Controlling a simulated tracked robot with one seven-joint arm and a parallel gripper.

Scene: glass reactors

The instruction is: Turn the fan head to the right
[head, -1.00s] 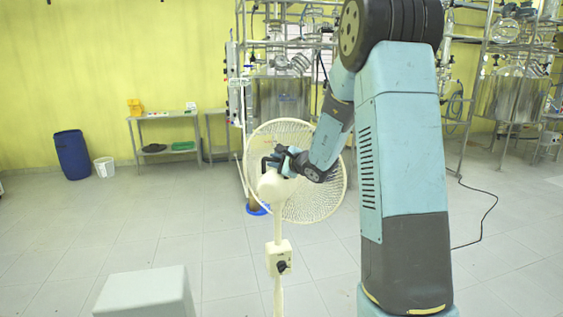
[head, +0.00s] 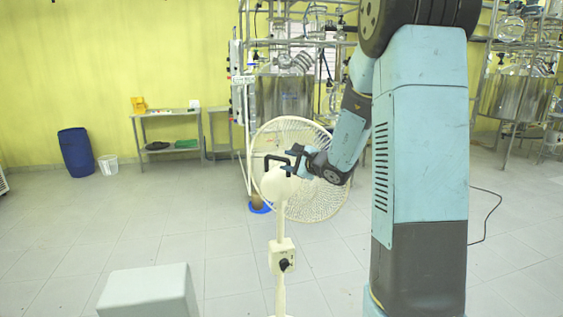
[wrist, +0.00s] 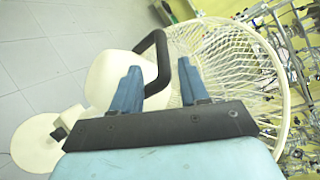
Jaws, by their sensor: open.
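The cream fan stands upright in the head view, with its round wire cage (head: 318,195) facing away from me and its motor housing (head: 279,186) behind the cage. A control box (head: 283,256) with a dark knob sits on its pole. My gripper (head: 287,163) is open at the top of the housing. In the wrist view the housing (wrist: 112,80) is at the left and the cage (wrist: 235,70) at the right. A black handle (wrist: 161,62) arches from the housing, and my gripper's blue fingers (wrist: 160,85) lie apart on either side of its line. Contact cannot be told.
Glass reactors on metal frames (head: 284,97) stand behind the fan. A blue barrel (head: 76,152), a white bucket (head: 108,165) and a small table (head: 166,114) are by the yellow wall. A pale block (head: 148,291) is at the front left. The floor between is clear.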

